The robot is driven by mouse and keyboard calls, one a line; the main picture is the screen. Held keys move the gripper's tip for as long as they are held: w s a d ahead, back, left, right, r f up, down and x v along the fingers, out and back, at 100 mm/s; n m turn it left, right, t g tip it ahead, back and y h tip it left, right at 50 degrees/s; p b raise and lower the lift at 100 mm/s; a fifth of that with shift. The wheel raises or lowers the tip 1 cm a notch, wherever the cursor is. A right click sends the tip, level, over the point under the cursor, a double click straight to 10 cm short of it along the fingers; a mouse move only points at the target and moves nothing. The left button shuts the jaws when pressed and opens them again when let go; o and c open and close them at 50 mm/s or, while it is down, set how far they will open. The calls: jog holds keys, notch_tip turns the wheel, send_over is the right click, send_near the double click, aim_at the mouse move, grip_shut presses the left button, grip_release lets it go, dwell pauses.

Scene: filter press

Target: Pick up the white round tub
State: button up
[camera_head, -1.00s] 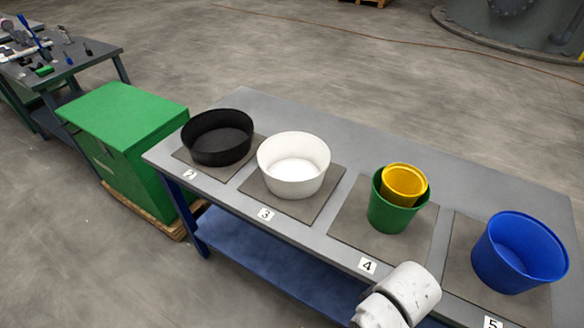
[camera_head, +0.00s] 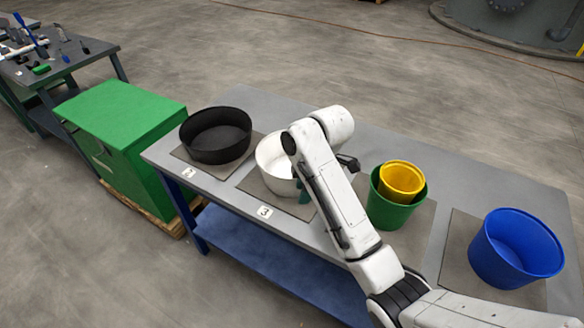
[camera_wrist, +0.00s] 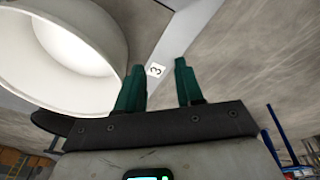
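The white round tub (camera_head: 272,160) stands upright on the mat marked 3, and my arm covers its right part in the head view. In the wrist view the tub (camera_wrist: 70,60) fills the upper left, with its rim close to the left finger. My gripper (camera_wrist: 160,83) has its two green fingers apart with nothing between them. Whether the left finger touches the tub's rim I cannot tell. In the head view a green finger shows at the tub's right side, mostly hidden by my arm.
A black round tub (camera_head: 215,150) stands left of the white one. A green bucket (camera_head: 393,212) with a yellow bucket (camera_head: 401,180) inside stands to the right. A blue bucket (camera_head: 515,262) is farther right. A green box (camera_head: 120,115) stands beside the table's left end.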

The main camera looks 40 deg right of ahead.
jog(key=w+d+r+n, duration=0.3)
jog(key=w+d+r, duration=0.1)
jog(key=d+r, duration=0.2)
jog(key=shift+h, duration=0.4)
jog(key=f, duration=0.3)
jog(key=w+f, duration=0.1)
jog(key=f, duration=0.1)
jog(key=shift+f+b, duration=0.2)
jog(key=shift+b, duration=0.15)
jog(key=shift+w+a+f+p, duration=0.1)
jog(key=shift+a+f+p, duration=0.1)
jog(key=shift+f, duration=0.65)
jog(key=shift+s+a+f+p, duration=0.1)
jog(key=shift+a+f+p, duration=0.1)
jog(key=shift+f, duration=0.7)
jog(key=shift+w+a+f+p, duration=0.1)
jog(key=shift+a+f, duration=0.1)
jog(key=shift+f, duration=0.65)
jog(key=shift+c, duration=0.3)
grip_shut()
